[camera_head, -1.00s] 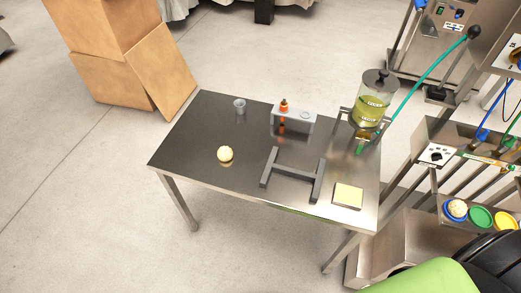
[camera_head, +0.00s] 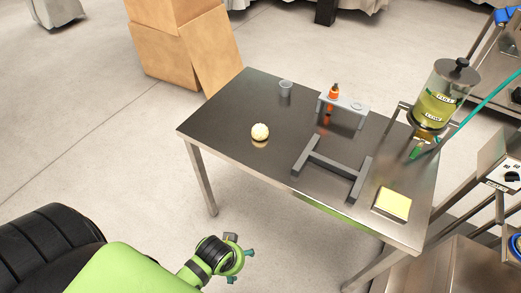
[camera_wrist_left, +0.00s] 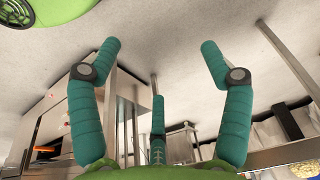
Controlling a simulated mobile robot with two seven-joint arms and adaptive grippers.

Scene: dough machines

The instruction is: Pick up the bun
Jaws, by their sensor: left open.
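The bun (camera_head: 260,131) is a small round pale-yellow ball. It sits on the dark, shiny top of the steel table (camera_head: 225,121), near the table's left side. My left gripper (camera_head: 241,266) is at the bottom of the head view, in front of the table and apart from it and the bun. In the left wrist view its teal fingers (camera_wrist_left: 168,60) are spread wide with nothing between them. My right gripper is not in view.
A grey cup (camera_head: 285,89), a grey rack (camera_head: 349,107) with an orange-topped vial, an H-shaped grey frame (camera_head: 333,169) and a yellow pad (camera_head: 392,204) are on the table. A jar dispenser (camera_head: 437,103) stands at the right. Cardboard boxes (camera_head: 172,45) stand behind.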

